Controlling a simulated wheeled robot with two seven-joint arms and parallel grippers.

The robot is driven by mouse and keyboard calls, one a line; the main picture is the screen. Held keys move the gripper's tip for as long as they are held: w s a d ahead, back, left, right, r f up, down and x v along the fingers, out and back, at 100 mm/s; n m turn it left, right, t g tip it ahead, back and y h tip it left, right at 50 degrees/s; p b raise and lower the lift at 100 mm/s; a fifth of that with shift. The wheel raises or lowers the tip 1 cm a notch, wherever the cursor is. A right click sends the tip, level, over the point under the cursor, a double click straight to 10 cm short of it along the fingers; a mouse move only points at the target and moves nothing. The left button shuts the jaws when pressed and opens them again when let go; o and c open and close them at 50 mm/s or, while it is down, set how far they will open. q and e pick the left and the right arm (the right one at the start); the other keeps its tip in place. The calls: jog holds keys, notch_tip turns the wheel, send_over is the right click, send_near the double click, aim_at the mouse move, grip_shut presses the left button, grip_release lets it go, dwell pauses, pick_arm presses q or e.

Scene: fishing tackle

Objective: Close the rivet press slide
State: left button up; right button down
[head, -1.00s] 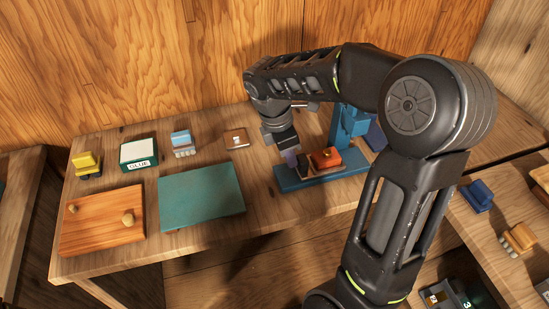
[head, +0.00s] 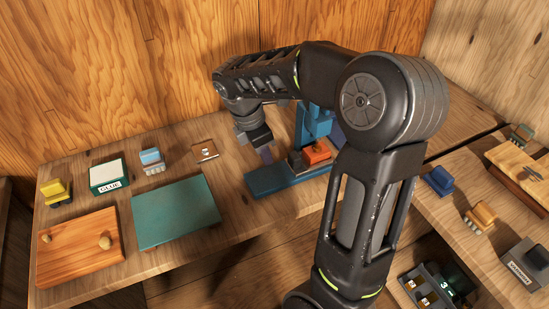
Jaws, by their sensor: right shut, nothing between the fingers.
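The rivet press has a long blue base (head: 268,183) and a blue upright (head: 318,122) behind it. Its slide (head: 317,153), an orange-red block with a dark block at its left end, sits on the base directly in front of the upright. My right gripper (head: 267,157) is shut and empty. It points down over the left part of the base, left of the slide, with a visible gap between them. My right forearm covers the right end of the base. My left gripper is out of view.
A teal mat (head: 175,212), a wooden board with knobs (head: 80,250), a glue box (head: 108,176), a yellow item (head: 57,191) and a blue-grey item (head: 152,160) lie to the left. Blue (head: 438,180) and yellow (head: 480,216) items are on the right surface.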

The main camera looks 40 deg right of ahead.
jog(key=v, duration=0.7)
jog(key=shift+r, duration=0.2)
